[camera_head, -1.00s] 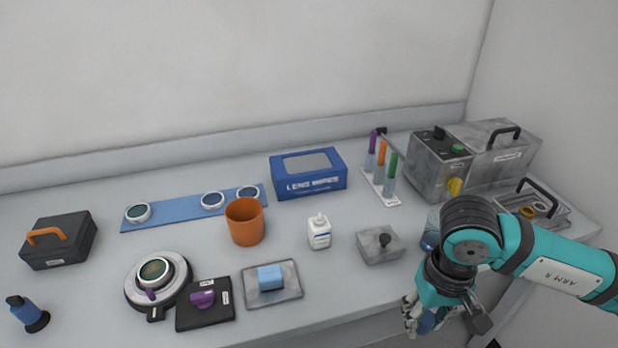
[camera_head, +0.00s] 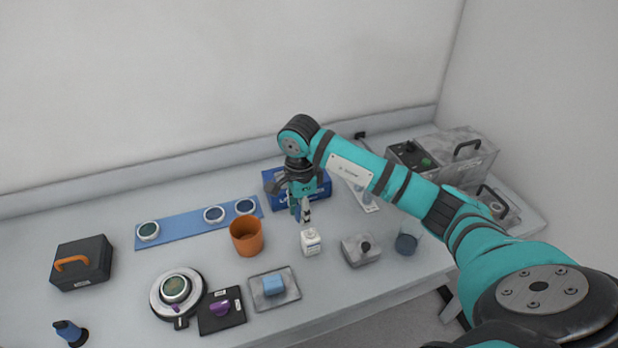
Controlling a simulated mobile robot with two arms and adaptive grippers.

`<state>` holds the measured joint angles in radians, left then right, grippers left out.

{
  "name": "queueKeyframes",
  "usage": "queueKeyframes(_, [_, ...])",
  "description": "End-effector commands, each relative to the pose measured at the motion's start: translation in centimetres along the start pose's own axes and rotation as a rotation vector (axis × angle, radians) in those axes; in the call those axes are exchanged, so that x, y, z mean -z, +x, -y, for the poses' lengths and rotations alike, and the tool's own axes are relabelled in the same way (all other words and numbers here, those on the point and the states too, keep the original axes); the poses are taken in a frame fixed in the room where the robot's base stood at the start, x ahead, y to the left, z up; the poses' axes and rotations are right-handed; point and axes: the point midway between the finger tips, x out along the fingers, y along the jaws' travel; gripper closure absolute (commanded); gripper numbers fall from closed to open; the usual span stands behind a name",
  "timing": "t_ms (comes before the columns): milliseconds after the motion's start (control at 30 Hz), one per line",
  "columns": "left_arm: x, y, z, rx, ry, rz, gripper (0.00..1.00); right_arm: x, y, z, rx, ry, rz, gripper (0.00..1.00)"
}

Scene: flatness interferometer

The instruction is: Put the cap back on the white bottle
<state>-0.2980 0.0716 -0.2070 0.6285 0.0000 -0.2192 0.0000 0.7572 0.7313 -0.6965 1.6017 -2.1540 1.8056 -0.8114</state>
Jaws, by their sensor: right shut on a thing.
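The white bottle (camera_head: 311,244) stands upright on the bench, right of the orange cup. My right gripper (camera_head: 301,215) points down just above and slightly left of the bottle's top. It is shut on a small blue piece that looks like the cap, mostly hidden by the fingers. I cannot tell whether the piece touches the bottle's neck; it appears to be above it. My left gripper is not in view.
The orange cup (camera_head: 246,237) stands close on the left, and the blue lens wipes box (camera_head: 322,192) is behind my gripper. A grey lidded box (camera_head: 360,250) and a beaker of dark liquid (camera_head: 407,243) stand to the right. A tray with a blue block (camera_head: 274,288) lies in front.

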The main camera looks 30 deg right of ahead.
Motion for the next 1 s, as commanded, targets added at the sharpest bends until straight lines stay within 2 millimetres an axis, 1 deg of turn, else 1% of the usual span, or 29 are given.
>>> queueKeyframes(33, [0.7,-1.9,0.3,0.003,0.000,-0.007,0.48,0.9,-0.8,0.2,-0.007,0.099,-0.001,0.81])
queueKeyframes(100, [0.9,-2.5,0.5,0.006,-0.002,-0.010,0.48,1.9,-0.7,0.6,-0.004,0.205,-0.001,0.81])
queueKeyframes(200, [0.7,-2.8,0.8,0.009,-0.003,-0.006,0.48,2.6,-0.3,0.8,-0.002,0.290,-0.001,0.81])
queueKeyframes(300, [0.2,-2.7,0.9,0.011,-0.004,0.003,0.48,2.8,0.0,0.9,0.001,0.316,0.000,0.81])
queueKeyframes(500, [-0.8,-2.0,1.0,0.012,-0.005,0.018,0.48,2.8,0.9,0.9,0.001,0.314,0.000,0.81])
queueKeyframes(1000, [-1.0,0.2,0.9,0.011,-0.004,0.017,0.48,2.7,4.8,0.9,0.001,0.311,0.001,0.81])
